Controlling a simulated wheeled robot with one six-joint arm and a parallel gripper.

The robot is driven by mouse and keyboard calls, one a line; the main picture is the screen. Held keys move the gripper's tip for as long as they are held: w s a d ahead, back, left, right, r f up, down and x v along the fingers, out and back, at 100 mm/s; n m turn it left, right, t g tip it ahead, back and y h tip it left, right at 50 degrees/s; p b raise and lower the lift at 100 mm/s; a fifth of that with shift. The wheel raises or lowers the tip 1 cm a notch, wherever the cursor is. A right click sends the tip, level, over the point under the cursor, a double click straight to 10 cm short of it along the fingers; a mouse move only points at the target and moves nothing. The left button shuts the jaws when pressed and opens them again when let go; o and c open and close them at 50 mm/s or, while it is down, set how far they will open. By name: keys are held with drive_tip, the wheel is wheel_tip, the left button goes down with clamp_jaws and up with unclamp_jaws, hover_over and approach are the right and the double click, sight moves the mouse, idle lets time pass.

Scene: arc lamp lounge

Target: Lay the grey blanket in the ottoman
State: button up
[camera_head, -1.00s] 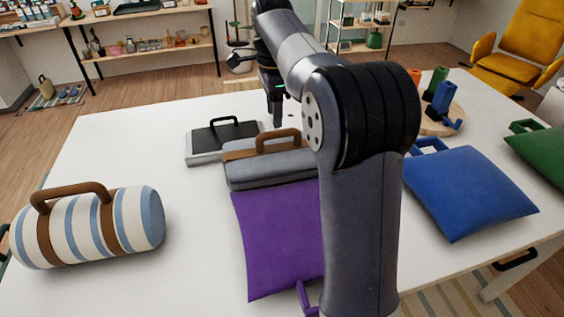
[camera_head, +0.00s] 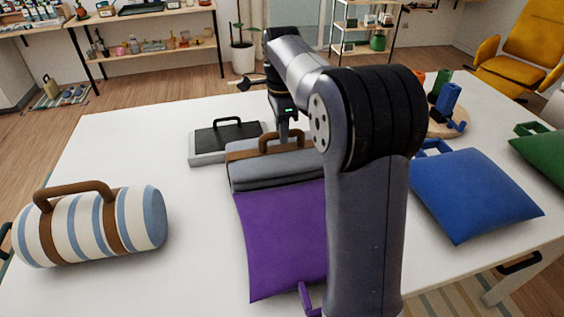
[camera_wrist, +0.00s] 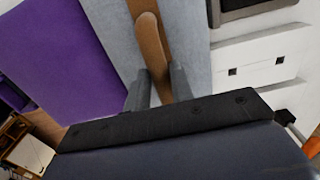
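The grey blanket (camera_head: 275,176) lies folded on the white table, with a brown strap and an arched brown handle (camera_head: 271,138) on top. It also shows in the wrist view (camera_wrist: 112,35), with its handle (camera_wrist: 151,42) pointing between my fingers. My gripper (camera_head: 289,134) is low at the handle's right part; in the wrist view its fingers (camera_wrist: 159,88) stand apart on either side of the handle, with a gap visible. A low grey box with a black top and black handle (camera_head: 226,133) sits left of the blanket. I cannot tell whether it is the ottoman.
A purple cushion (camera_head: 280,235) lies against the blanket's near side. A striped bolster (camera_head: 90,228) is at the left, a blue cushion (camera_head: 472,193) and green cushion (camera_head: 540,150) at the right. A round wooden tray (camera_head: 447,130) holds coloured items. The table's left middle (camera_head: 185,200) is clear.

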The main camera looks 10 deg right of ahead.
clamp_jaws()
drive_tip(key=shift+r, duration=0.1)
idle(0.8)
